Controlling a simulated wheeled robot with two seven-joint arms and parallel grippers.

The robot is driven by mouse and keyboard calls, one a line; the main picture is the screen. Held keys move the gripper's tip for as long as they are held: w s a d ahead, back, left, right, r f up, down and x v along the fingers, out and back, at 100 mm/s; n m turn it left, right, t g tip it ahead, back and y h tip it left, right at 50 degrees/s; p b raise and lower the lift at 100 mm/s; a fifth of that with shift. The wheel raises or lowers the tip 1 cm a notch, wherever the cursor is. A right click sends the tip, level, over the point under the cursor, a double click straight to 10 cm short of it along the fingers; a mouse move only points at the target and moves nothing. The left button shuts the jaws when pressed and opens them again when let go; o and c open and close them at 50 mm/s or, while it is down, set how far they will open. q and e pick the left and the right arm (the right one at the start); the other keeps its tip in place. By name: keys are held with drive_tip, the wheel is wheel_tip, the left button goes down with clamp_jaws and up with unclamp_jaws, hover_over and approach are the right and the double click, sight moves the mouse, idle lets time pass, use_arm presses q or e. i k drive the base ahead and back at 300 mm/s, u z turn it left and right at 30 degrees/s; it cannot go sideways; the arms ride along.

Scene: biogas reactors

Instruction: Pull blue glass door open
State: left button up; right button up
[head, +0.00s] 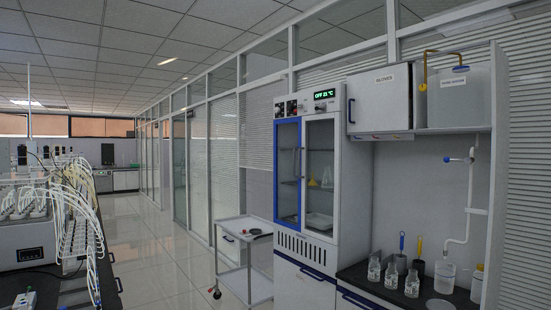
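The blue-framed glass door (287,171) is the left door of a tall white cabinet (340,220) right of the middle of the head view. It looks shut, flush beside a white-framed glass door (320,172). Shelves and a few small vessels show behind the glass. A lit display (325,94) and knobs sit above the doors. Neither of my grippers is in view.
A white wheeled cart (246,258) stands left of the cabinet, close to it. A dark counter with bottles (391,275) is on the right, under a wall cupboard (380,98). A bench with many tubes (75,225) stands far left. Tiled floor (165,250) between is clear.

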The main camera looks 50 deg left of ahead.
sight(277, 122)
drive_tip(key=u, duration=1.5)
drive_tip(key=i, duration=3.25)
drive_tip(key=u, duration=1.55)
drive_tip(key=i, duration=2.45)
drive_tip(key=z, duration=2.5)
